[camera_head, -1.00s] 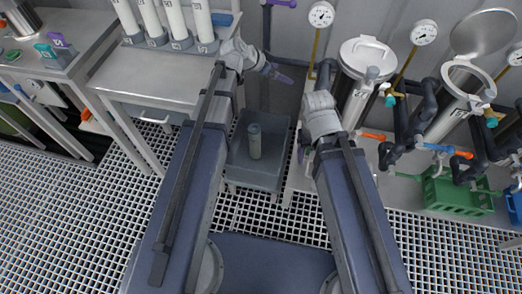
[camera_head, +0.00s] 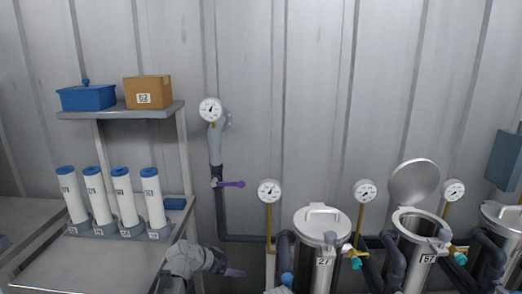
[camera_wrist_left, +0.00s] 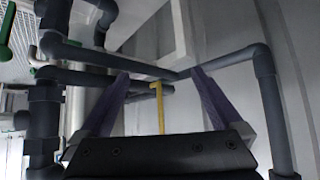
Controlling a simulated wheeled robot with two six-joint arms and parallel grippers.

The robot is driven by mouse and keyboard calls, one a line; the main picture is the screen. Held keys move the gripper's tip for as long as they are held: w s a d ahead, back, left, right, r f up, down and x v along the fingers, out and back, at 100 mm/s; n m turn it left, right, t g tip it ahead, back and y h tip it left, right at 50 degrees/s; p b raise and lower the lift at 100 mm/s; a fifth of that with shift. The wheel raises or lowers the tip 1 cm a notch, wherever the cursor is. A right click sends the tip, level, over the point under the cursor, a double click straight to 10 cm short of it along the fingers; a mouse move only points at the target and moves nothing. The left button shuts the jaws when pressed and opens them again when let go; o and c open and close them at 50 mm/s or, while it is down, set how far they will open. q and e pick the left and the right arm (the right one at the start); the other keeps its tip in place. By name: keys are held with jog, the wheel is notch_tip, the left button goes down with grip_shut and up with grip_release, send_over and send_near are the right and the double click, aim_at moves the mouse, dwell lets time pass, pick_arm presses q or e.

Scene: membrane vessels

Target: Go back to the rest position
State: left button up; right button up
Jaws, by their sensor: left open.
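My left gripper (camera_head: 232,272) shows at the bottom of the head view, just right of the bench with the white cartridges. Its purple fingers are spread with nothing between them. In the left wrist view the open fingers (camera_wrist_left: 158,95) point at grey pipes (camera_wrist_left: 75,80) and a yellow gauge stem (camera_wrist_left: 159,108). My right gripper does not show in the head view now.
White cartridges with blue caps (camera_head: 122,195) stand in holders on the bench (camera_head: 85,265). Above, a shelf (camera_head: 120,112) bears a blue box (camera_head: 87,97) and a cardboard box (camera_head: 148,92). A closed vessel (camera_head: 322,235) and an open-lidded vessel (camera_head: 418,235) stand right, among pipes and gauges.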

pick_arm(q)
notch_tip(320, 180, down, 6)
jog(key=a+b, duration=0.2)
jog(key=b, duration=0.3)
jog(key=shift+w+r, duration=0.1)
jog(key=shift+r, duration=0.1)
